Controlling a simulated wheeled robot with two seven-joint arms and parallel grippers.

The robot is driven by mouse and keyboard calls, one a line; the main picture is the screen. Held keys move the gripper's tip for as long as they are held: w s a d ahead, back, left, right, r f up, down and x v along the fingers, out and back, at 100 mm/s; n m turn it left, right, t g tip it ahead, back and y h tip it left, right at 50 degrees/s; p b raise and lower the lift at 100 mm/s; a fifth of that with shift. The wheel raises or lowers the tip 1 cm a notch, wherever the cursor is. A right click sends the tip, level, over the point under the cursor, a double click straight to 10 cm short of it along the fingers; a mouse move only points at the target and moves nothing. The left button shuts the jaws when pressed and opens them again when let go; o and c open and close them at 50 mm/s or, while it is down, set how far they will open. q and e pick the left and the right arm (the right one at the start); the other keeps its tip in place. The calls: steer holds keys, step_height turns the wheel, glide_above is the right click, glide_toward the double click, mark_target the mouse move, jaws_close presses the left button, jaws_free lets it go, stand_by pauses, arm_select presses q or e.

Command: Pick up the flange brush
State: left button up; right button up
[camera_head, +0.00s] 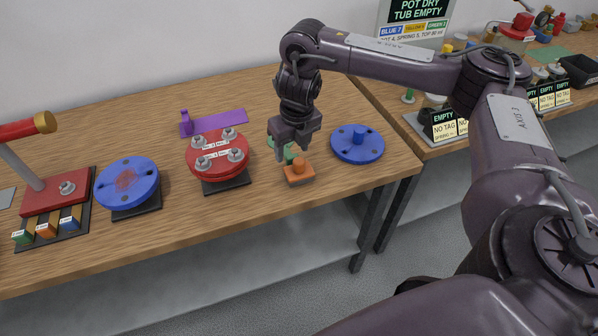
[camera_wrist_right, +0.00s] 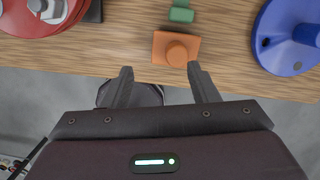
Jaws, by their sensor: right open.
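An orange block with a round knob on top (camera_head: 298,174), which looks like the flange brush, sits on the wooden table near its front edge. In the right wrist view the orange block (camera_wrist_right: 176,48) lies just beyond the fingertips, nearer the right finger. My right gripper (camera_head: 292,150) is open and empty, pointing down close above and behind the block in the head view. Its two fingers (camera_wrist_right: 160,70) show apart in the wrist view, with nothing between them. My left gripper is not in view.
A green piece (camera_wrist_right: 181,11) is close behind the orange block. A red flange with bolts (camera_head: 217,155) stands to the left, a blue flange with a peg (camera_head: 357,144) to the right. Farther left are a blue disc (camera_head: 127,184) and a red stand (camera_head: 56,190).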

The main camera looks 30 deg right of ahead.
mark_target(299, 160)
steer(key=shift+s+d+r, duration=0.15)
steer(key=shift+d+r, duration=0.2)
steer(key=shift+d, duration=0.45)
steer(key=shift+d+f, duration=0.15)
steer(key=shift+f, duration=0.1)
steer(key=f, duration=0.1)
steer(key=f+b, duration=0.1)
steer(key=shift+w+f, duration=0.2)
steer(key=shift+f, duration=0.2)
steer(key=f, duration=0.3)
steer(key=shift+w+d+f+p, duration=0.1)
steer(key=shift+w+d+p, duration=0.1)
steer(key=shift+p, duration=0.2)
steer(key=shift+f, duration=0.5)
steer(key=c, duration=1.1)
steer(key=shift+w+r, duration=0.1)
